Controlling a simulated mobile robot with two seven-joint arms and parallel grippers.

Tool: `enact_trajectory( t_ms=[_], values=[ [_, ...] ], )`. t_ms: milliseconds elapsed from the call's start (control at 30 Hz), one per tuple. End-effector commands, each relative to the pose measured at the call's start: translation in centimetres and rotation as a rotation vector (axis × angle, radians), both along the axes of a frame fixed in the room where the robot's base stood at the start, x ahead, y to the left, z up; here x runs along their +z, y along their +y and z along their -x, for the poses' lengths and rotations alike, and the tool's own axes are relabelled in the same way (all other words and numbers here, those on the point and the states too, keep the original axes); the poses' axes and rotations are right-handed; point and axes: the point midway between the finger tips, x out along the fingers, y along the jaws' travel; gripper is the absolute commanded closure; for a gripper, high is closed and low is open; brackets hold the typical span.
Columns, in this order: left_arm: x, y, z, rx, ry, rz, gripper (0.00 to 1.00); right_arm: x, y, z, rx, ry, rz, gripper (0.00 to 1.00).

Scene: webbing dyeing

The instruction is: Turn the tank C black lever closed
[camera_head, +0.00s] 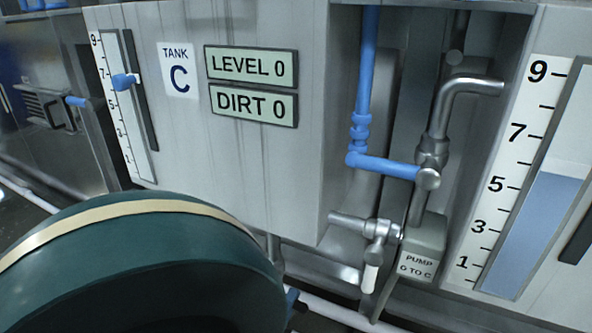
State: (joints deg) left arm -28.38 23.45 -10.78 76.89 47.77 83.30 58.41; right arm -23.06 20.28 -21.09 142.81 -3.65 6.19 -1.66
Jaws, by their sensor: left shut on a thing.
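Tank C, with its sign (180,72), is a grey metal tank filling the left and middle of the view. A large rounded dark green part with a beige band fills the lower left in front of it. My left gripper (292,299) is mostly hidden behind this part; only a small dark bit shows at its right edge, below the tank's bottom. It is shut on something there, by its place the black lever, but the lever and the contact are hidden. My right gripper is not in view.
Display panels (252,67) read LEVEL 0 and DIRT 0. A blue pipe (365,80) and a valve with a white handle (371,276) are right of tank C, near the pump box (420,245). A gauge (545,215) on the right shows blue liquid.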

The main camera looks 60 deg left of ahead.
Motion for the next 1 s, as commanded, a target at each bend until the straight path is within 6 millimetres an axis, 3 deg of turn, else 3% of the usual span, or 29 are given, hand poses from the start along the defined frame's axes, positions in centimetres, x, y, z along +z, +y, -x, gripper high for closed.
enact_trajectory(
  t_ms=[300,833,867,1000],
  values=[
    [1.0,0.4,0.0,-0.004,-0.065,0.102,1.0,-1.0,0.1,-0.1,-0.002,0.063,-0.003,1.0],
    [1.2,0.6,0.0,-0.002,-0.08,0.123,1.0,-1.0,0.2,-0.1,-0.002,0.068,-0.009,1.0],
    [1.2,0.6,0.0,-0.003,-0.081,0.123,0.8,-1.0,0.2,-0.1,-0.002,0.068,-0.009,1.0],
    [1.2,0.6,0.0,-0.002,-0.08,0.122,0.68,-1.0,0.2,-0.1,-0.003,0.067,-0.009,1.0]
  ],
)
